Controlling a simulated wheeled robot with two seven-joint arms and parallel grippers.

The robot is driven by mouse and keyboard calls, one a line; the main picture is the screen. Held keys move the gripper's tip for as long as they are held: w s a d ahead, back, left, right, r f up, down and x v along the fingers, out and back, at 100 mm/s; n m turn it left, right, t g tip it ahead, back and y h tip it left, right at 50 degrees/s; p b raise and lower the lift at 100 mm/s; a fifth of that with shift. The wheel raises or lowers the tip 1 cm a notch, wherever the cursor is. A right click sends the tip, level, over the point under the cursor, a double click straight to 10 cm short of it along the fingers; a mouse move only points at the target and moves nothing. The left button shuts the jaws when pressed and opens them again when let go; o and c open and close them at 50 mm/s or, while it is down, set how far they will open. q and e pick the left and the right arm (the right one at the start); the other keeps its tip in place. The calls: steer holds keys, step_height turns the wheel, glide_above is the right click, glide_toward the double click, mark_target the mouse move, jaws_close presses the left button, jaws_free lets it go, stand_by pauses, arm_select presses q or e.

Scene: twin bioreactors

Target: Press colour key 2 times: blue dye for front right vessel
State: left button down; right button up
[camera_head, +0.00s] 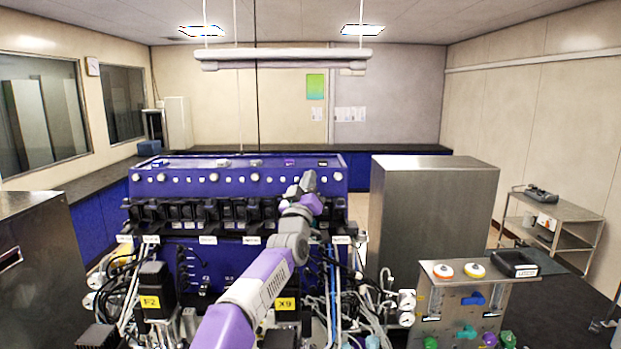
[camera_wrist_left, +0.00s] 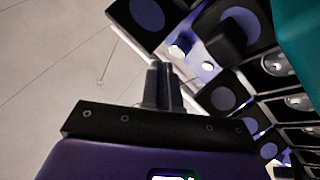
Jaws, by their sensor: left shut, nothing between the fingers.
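A blue twin bioreactor cabinet (camera_head: 220,265) stands ahead, with a row of round white knobs along its upper panel (camera_head: 235,178) and dark modules below. My left arm reaches up over its right part, and my left gripper (camera_head: 308,182) is near the right end of the upper panel. The left wrist view shows its two dark fingers (camera_wrist_left: 161,85) shut with nothing between them, close to black modules with round bluish faces (camera_wrist_left: 222,98). I cannot tell whether the fingertips touch anything. I cannot make out the blue dye key or the front right vessel. My right gripper is not in view.
Motor blocks with yellow labels (camera_head: 150,301) and many tubes crowd the cabinet's front. A steel cabinet (camera_head: 433,210) stands to the right, with a panel of coloured fittings (camera_head: 470,305) before it. A trolley (camera_head: 560,222) is at the far right.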

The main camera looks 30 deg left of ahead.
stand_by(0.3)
arm_select(q)
steer(key=shift+w+a+f, duration=0.15)
steer(key=shift+w+a, duration=0.1)
steer(key=shift+w, duration=0.15)
steer(key=shift+w+a+f+p, duration=0.15)
steer(key=shift+w+a+p, duration=0.2)
steer(key=shift+w, duration=0.15)
stand_by(0.8)
steer(key=shift+d, duration=0.1)
steer(key=shift+s+d+b, duration=0.5)
steer(key=shift+s+b, duration=0.35)
steer(key=shift+b, duration=0.4)
steer(key=shift+r, duration=0.2)
